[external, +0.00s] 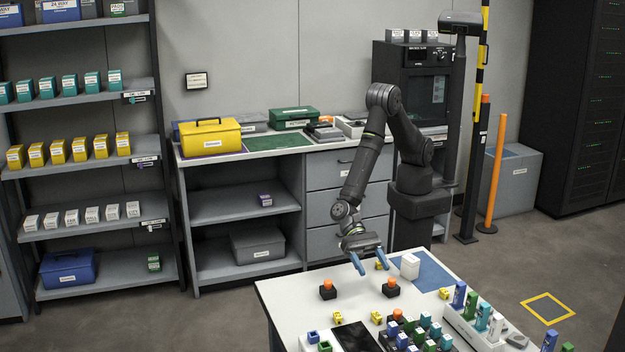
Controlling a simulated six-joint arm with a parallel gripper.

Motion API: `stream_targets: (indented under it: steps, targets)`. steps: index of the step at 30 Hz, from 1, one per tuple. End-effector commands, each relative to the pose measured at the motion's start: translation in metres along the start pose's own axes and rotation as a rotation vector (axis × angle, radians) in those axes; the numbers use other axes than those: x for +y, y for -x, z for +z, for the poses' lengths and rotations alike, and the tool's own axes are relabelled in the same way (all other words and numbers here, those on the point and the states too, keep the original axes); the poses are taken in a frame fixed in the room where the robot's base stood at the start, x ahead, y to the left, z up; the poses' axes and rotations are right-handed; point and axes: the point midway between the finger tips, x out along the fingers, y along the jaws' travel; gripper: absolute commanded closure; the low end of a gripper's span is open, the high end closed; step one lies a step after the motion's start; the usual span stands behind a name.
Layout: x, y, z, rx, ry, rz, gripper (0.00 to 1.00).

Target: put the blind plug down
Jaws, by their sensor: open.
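My gripper (372,266) is above the white table's far side, pointing down, with its two blue fingers apart. Nothing shows held between them. Two orange-topped parts on black blocks stand on the table, one at left (328,289) and one at right (391,287), in front of the gripper. A small yellow piece (379,266) is by the right finger; whether they touch I cannot tell. Other small yellow pieces lie nearer, at left (337,317) and middle (376,318). Which of these small parts is the blind plug I cannot tell at this size.
A white block (409,268) stands by a blue mat (432,272) to the right. Several coloured blocks crowd the table's front, beside a dark flat panel (356,338) and a white rack (470,332). The table's left part (285,292) is clear.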

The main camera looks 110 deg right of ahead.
Motion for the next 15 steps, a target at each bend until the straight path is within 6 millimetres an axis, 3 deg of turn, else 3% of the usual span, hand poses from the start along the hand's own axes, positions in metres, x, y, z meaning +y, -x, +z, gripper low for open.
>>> stream_targets:
  steps: [5, 15]
  targets:
    - [-0.002, -0.005, -0.005, 0.001, -0.068, -0.031, 0.36]
    - [-0.003, -0.077, -0.006, 0.001, -0.062, -0.028, 0.36]
